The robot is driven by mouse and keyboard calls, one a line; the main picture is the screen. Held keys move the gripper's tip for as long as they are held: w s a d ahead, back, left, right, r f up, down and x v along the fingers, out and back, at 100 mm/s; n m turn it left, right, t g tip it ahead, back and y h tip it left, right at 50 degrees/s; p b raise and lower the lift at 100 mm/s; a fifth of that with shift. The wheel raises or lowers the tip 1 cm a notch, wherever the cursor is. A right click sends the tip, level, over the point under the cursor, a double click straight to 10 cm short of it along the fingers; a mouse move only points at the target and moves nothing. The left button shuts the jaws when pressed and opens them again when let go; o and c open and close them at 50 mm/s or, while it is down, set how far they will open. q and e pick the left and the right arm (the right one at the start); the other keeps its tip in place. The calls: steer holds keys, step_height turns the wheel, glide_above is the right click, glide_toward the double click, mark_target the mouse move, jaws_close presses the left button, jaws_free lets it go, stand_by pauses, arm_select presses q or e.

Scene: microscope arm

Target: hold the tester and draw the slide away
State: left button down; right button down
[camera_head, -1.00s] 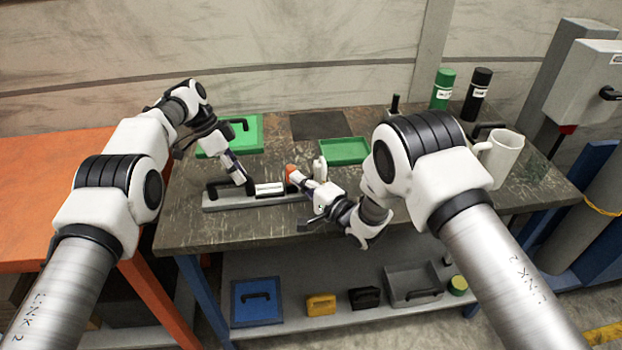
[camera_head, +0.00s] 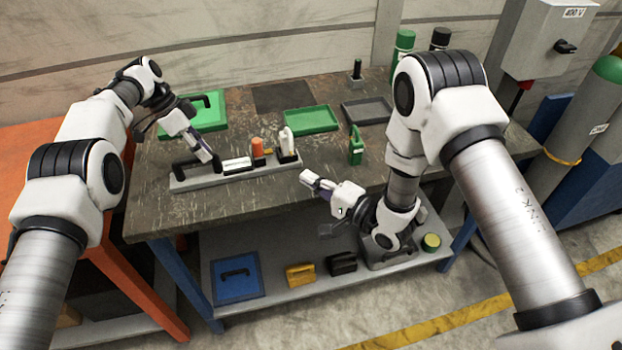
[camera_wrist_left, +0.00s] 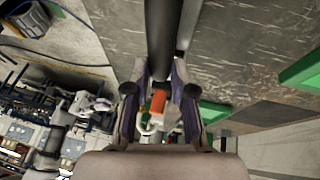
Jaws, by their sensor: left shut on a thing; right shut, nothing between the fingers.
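The tester (camera_head: 228,176) is a long grey rail base lying on the bench. It carries a black handle (camera_head: 183,166) at its left end, a white block (camera_head: 237,164), an upright orange-topped piece (camera_head: 257,148) and a white upright part on a black foot (camera_head: 287,147) at its right end. I cannot tell which of these is the slide. My left gripper (camera_head: 208,155) is shut on the black handle, also between the fingers in the left wrist view (camera_wrist_left: 160,45). My right gripper (camera_head: 308,179) is shut and empty, apart from the tester, near the bench's front edge.
A green tray (camera_head: 311,120) and a dark tray (camera_head: 366,111) lie behind the tester. A small green container (camera_head: 356,146) stands to the right. A green case (camera_head: 207,112) is behind my left gripper. The lower shelf holds a blue case (camera_head: 237,278) and a yellow box (camera_head: 300,274).

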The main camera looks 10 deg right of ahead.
arm_select(q)
steer(key=c, duration=0.9)
jaws_free()
steer(key=shift+r, duration=0.1)
